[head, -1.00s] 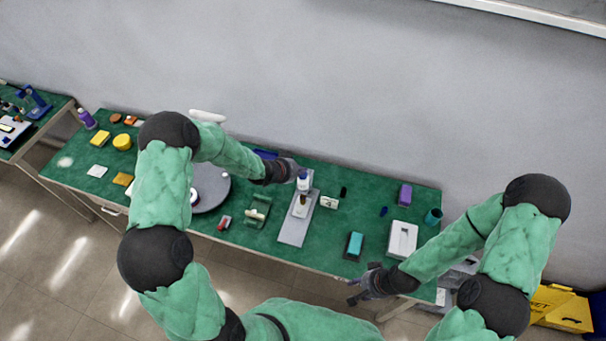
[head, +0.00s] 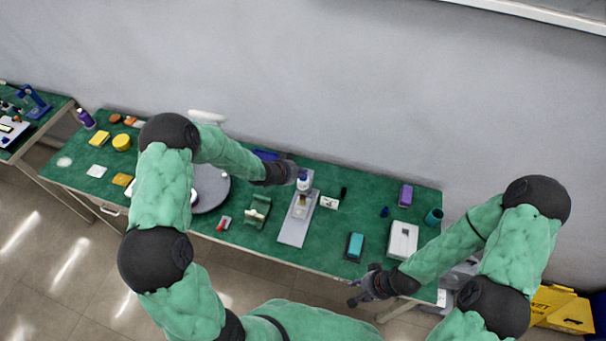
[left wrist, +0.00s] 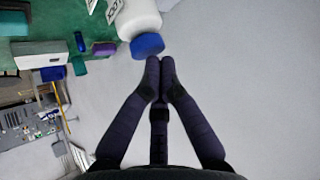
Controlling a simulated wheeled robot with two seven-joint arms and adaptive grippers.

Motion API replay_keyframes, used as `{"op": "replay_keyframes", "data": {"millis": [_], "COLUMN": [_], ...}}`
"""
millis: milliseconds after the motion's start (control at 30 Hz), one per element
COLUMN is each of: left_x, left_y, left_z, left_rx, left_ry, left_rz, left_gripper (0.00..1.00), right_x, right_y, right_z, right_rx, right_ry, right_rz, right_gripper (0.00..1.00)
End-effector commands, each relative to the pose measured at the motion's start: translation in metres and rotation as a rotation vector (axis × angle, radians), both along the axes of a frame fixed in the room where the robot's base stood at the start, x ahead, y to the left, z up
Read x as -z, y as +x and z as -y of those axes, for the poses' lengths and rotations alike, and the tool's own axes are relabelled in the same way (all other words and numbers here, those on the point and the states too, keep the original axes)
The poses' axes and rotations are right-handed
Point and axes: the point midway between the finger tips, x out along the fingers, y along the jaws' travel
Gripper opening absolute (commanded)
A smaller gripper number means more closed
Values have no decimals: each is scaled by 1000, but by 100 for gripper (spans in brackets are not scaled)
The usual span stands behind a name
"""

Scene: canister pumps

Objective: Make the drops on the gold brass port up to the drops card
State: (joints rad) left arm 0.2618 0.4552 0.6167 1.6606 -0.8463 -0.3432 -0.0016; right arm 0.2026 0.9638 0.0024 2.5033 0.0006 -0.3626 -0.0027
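A white bottle with a blue cap (head: 304,184) stands upright on a long grey plate (head: 293,232), toward its back end. A small brass-coloured part (head: 300,203) shows just in front of it; its details and any drops are too small to tell. A small white card (head: 329,202) with a dark mark stands to the right; the mark is unreadable here. My left gripper (head: 297,171) is at the bottle's top. In the left wrist view, its fingertips (left wrist: 160,67) are together beside the blue cap (left wrist: 147,45), with nothing seen between them. My right gripper (head: 359,286) appears open and empty by the front edge.
A green cradle (head: 257,211) and a grey round disc (head: 212,190) lie left of the plate. A teal block (head: 355,245) and a white box (head: 403,240) stand to the right. Bare green table lies between the plate and the teal block.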

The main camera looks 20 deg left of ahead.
Motion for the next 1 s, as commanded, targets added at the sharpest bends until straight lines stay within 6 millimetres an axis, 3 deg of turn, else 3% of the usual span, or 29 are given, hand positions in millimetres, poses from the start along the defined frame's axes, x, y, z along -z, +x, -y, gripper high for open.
{"op": "replay_keyframes", "data": {"millis": [267, 633, 1000], "left_x": [-2, -20, -20], "left_y": [-1, 0, 0], "left_z": [0, 0, 0], "left_rx": [0, -1, 0], "left_ry": [0, 0, 0], "left_rz": [-2, -1, -1], "left_gripper": [0, 0, 0], "right_x": [-2, -16, -16], "right_y": [0, 0, 0], "right_z": [0, 0, 0], "right_rx": [0, 0, 0], "right_ry": [0, 0, 0], "right_rz": [0, 0, 0], "right_gripper": [40, 40, 40]}}
